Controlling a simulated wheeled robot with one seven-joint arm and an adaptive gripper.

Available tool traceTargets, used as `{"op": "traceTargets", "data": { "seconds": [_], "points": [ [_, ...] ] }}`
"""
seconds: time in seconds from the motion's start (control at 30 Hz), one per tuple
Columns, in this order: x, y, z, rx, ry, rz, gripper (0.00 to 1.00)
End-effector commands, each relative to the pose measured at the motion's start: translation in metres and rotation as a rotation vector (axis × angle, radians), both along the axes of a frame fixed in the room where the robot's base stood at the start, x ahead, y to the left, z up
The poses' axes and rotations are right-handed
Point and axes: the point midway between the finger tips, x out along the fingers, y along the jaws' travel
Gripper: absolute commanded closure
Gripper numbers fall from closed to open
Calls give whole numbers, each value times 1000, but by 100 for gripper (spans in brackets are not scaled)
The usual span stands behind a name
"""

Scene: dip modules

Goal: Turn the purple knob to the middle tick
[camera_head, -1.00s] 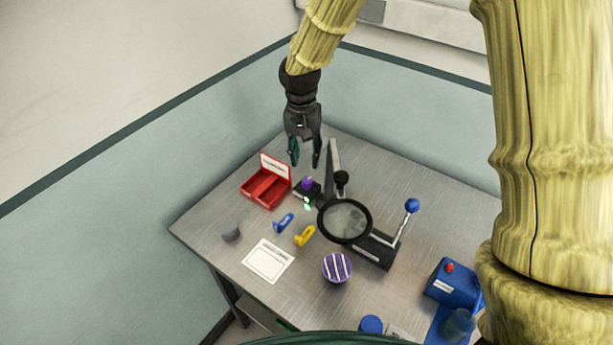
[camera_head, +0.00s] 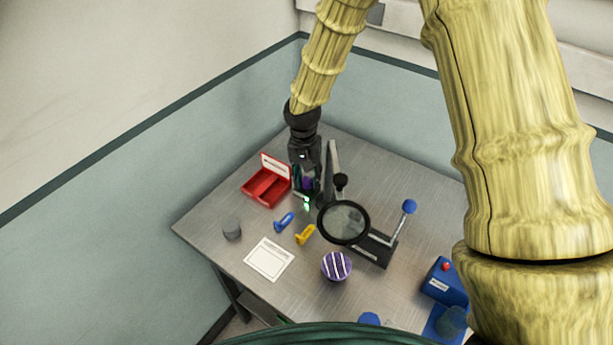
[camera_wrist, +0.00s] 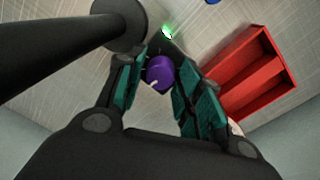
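The purple knob (camera_wrist: 160,72) sits on a small dark base on the table. In the wrist view it lies between the two teal fingers of my gripper (camera_wrist: 162,85), with a pale pointer mark at its lower left edge. Some space shows between knob and fingers, so the gripper looks open around it. In the head view my gripper (camera_head: 306,182) is down over the knob (camera_head: 308,183), which is mostly hidden. A green light (camera_head: 307,205) glows at the base's front.
A red open box (camera_head: 266,186) stands close left of the knob. Blue (camera_head: 284,222) and yellow (camera_head: 305,234) pieces lie in front. A purple striped round object (camera_head: 336,266) is nearer.

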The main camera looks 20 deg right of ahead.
Motion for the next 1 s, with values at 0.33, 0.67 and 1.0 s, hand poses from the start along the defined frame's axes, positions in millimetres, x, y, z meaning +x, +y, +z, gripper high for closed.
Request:
{"op": "traceTargets", "data": {
  "seconds": [0.33, 0.67, 1.0],
  "points": [
    [0, 0, 0, 0, 0, 0, 91],
    [0, 0, 0, -1, 0, 59, 97],
    [0, 0, 0, 0, -1, 184, 97]
  ]
}}
